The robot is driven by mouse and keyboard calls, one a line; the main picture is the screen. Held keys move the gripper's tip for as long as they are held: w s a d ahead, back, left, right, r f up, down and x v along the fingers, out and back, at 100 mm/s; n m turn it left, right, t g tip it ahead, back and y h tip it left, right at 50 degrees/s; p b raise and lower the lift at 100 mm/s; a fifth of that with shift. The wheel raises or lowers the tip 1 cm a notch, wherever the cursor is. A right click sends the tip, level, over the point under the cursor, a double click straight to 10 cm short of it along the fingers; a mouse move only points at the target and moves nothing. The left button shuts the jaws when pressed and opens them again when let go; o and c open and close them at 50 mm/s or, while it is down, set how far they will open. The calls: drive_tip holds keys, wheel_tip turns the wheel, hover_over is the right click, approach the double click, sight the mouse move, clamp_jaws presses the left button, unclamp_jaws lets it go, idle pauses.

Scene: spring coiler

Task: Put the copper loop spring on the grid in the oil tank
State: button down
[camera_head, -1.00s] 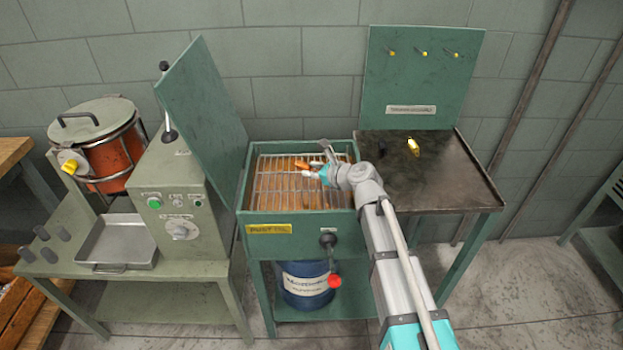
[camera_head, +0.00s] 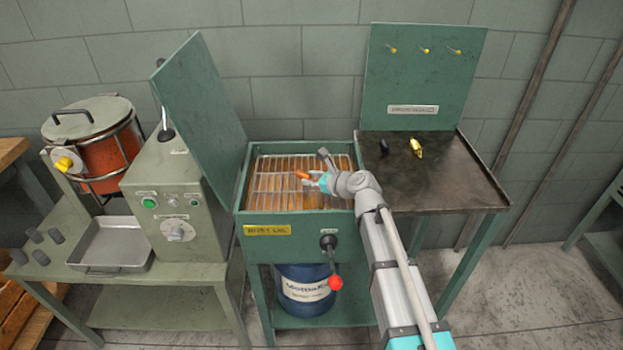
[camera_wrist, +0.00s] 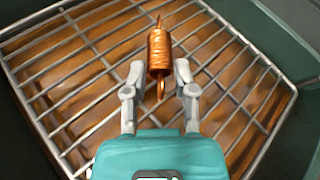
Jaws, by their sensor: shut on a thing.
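The copper loop spring (camera_wrist: 159,53) is a tight copper coil with a loop at each end. My gripper (camera_wrist: 159,73) is shut on it, with a finger on either side of the coil. In the head view my gripper (camera_head: 312,177) and the spring (camera_head: 302,174) are over the oil tank (camera_head: 292,244), inside its rim outline. The wire grid (camera_wrist: 80,83) lies below the spring, with brown oil showing between its bars. I cannot tell whether the spring touches the grid. The tank's green lid (camera_head: 200,95) stands open on the left.
A dark metal table (camera_head: 450,175) adjoins the tank on the right, with a yellow item (camera_head: 416,148) and a dark item on it. A green control box (camera_head: 165,200) stands left of the tank. A valve with a red knob (camera_head: 335,282) sticks out in front.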

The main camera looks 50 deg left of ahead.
drive_tip(key=shift+f, duration=0.15)
drive_tip(key=shift+c, duration=2.1)
unclamp_jaws()
drive_tip(key=shift+r, duration=0.25)
drive_tip(key=shift+d+r, duration=0.1)
drive_tip(key=shift+d, duration=0.2)
drive_tip(key=p+v, duration=0.4)
drive_tip(key=v, duration=0.7)
drive_tip(key=shift+d+p, duration=0.2)
drive_tip(key=shift+p, duration=0.15)
